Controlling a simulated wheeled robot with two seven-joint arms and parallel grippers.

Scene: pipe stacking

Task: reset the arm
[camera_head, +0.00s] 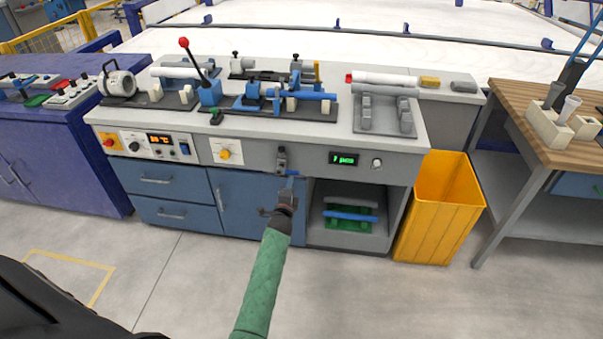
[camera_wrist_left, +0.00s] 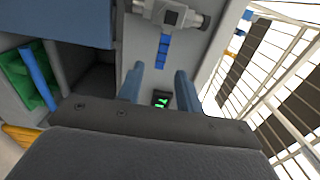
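My left arm, in a green sleeve, reaches up from the bottom of the head view. Its gripper (camera_head: 290,188) is in front of the workbench (camera_head: 240,147), just below a grey fitting with a blue lever (camera_head: 282,160) on the bench front. In the left wrist view the two fingers of the left gripper (camera_wrist_left: 159,78) stand apart with nothing between them. The grey fitting (camera_wrist_left: 172,16) and its blue lever (camera_wrist_left: 162,50) show beyond the fingertips, and a green-lit display (camera_wrist_left: 160,100) shows behind the fingers. My right gripper is not in view.
Blue and white pipes (camera_head: 312,96) and clamps cover the bench top. A blue pipe (camera_head: 350,216) lies in an open shelf below. A yellow bin (camera_head: 439,205) stands at the bench's right, beside a wooden-topped table (camera_head: 545,110). The floor in front is clear.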

